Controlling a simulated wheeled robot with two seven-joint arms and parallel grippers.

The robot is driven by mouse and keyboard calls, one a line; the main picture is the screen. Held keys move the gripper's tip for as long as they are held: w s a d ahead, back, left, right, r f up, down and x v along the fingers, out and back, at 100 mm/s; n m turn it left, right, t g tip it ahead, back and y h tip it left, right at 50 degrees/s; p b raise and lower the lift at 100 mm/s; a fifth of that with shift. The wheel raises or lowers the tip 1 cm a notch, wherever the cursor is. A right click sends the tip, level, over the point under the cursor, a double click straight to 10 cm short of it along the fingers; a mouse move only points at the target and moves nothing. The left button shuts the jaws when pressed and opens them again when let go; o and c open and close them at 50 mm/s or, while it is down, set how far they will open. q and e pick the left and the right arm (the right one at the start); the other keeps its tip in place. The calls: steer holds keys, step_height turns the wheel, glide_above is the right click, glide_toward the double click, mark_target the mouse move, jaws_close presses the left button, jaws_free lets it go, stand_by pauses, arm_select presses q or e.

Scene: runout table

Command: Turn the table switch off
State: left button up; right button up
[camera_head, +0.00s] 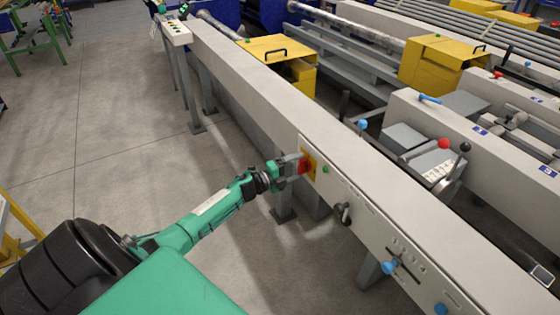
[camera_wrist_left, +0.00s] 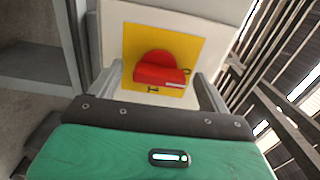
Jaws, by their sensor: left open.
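The table switch is a red rotary knob (camera_wrist_left: 158,70) on a yellow square plate (camera_wrist_left: 188,48), fixed to the pale side of the runout table. In the head view the red knob (camera_head: 304,166) and the yellow plate (camera_head: 311,160) sit at the left end of the front panel. My left gripper (camera_head: 293,168) is open right at the switch. In the left wrist view its two fingers (camera_wrist_left: 157,82) stand on either side of the knob, and I cannot tell whether they touch it. A "1" mark shows below the knob. My right gripper is not in view.
The long grey table (camera_head: 250,95) runs from back left to front right. Its panel carries a green button (camera_head: 325,169), a black handle (camera_head: 342,212) and blue knobs (camera_head: 389,267). Yellow boxes (camera_head: 278,48) stand behind.

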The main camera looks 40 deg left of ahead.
arm_select(q)
steer(key=v, duration=1.3)
steer(key=shift+s, duration=0.15)
steer(key=shift+f, duration=0.1)
